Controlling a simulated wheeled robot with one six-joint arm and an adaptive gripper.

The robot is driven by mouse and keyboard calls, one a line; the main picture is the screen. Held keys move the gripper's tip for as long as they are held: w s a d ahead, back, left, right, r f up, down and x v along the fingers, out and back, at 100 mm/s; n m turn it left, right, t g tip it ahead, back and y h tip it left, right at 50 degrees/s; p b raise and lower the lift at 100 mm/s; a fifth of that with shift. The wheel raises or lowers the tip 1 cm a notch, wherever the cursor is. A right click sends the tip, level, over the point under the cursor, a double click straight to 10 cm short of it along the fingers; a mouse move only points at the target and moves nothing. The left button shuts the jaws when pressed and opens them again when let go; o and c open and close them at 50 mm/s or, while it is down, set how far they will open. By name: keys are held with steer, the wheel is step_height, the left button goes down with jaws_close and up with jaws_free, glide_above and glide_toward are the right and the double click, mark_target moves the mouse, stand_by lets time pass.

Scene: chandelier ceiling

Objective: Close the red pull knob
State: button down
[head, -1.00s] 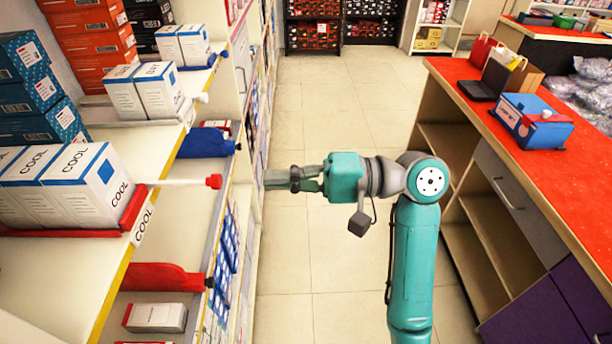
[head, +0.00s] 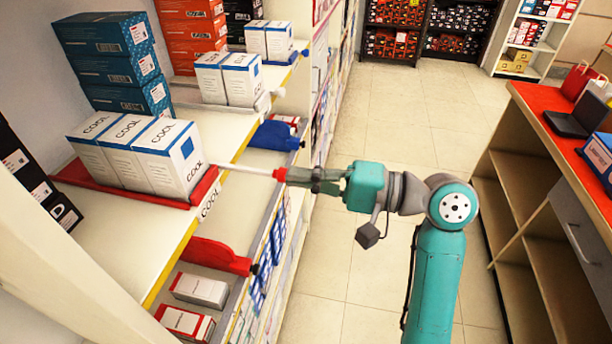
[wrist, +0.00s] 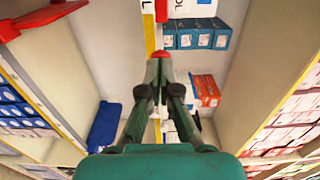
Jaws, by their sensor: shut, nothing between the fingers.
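The red pull knob (head: 280,174) is the tip of a white rod (head: 245,169) that sticks out from a red tray (head: 206,187) on the left shelf. White and blue COOL boxes (head: 150,150) stand on the tray. My gripper (head: 290,175) is shut and empty, with its fingertips at the knob. They look to touch it or nearly so. In the wrist view the knob (wrist: 162,54) shows just beyond the tips of my closed fingers (wrist: 160,66).
Below are a red divider (head: 215,256) and a blue divider (head: 275,136) with shelf edges near my fingers. More boxes fill the shelves at the left. A red-topped counter (head: 560,140) stands at the right. The tiled aisle floor (head: 390,120) between is clear.

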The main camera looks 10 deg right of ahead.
mark_target(252, 169)
steer(key=x, duration=0.8)
steer(key=shift+w+a, duration=0.1)
steer(key=shift+a, duration=0.15)
